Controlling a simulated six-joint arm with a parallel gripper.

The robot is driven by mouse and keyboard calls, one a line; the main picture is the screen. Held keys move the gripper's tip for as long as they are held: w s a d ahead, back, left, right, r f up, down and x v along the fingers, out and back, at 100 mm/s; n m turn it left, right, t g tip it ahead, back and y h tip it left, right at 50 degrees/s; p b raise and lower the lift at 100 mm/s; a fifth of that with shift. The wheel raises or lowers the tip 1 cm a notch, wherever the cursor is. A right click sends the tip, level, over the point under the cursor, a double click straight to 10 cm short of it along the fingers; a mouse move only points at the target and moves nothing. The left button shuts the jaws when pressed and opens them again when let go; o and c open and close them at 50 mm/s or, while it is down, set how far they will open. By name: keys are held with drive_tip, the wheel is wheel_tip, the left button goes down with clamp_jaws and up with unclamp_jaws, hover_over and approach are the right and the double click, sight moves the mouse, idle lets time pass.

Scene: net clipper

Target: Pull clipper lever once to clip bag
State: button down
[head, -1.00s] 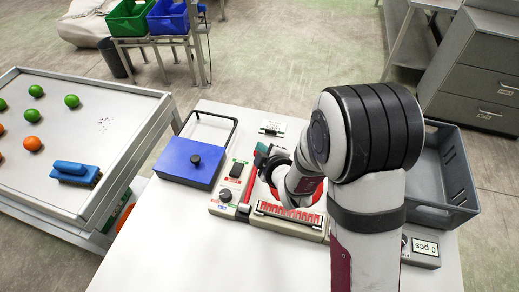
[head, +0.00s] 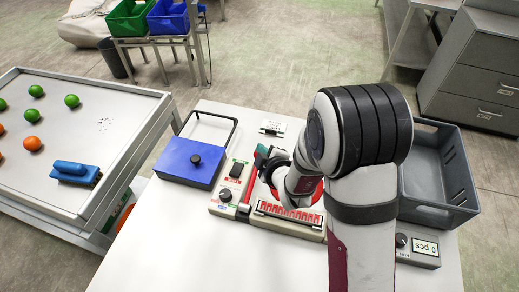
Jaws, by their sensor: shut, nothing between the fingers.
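The beige clipper machine (head: 290,226) stands on the white table, with a row of red and white pieces along its front. A slim red bar (head: 246,190) rises along its left side; I cannot tell for sure whether it is the lever. My gripper (head: 262,157) is over the back left part of the machine, close to the red bar. It looks shut and empty, though the fingertips are small and partly hidden by my wrist. I cannot tell whether it touches anything. My arm covers the right part of the machine. I cannot make out the bag.
A grey crate (head: 440,178) and a counter (head: 424,247) are at right. A tray table (head: 100,140) holds fruit and a blue brush.

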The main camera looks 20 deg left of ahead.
drive_tip(key=shift+w+f, duration=0.2)
drive_tip(key=shift+f, duration=0.55)
drive_tip(key=shift+w+f, duration=0.2)
drive_tip(key=shift+f, duration=0.5)
idle(1.1)
drive_tip(key=shift+r, duration=0.1)
idle(0.4)
drive_tip(key=shift+s+r, duration=0.25)
drive_tip(key=shift+r, duration=0.5)
drive_tip(key=shift+s+r, duration=0.25)
drive_tip(key=shift+r, duration=0.5)
drive_tip(key=shift+s+r, duration=0.25)
drive_tip(key=shift+r, duration=0.5)
drive_tip(key=shift+r, duration=0.1)
drive_tip(key=r, duration=0.2)
drive_tip(key=s+r, duration=0.1)
drive_tip(key=r, duration=0.1)
drive_tip(key=shift+s+r, duration=0.2)
drive_tip(key=shift+r, duration=0.1)
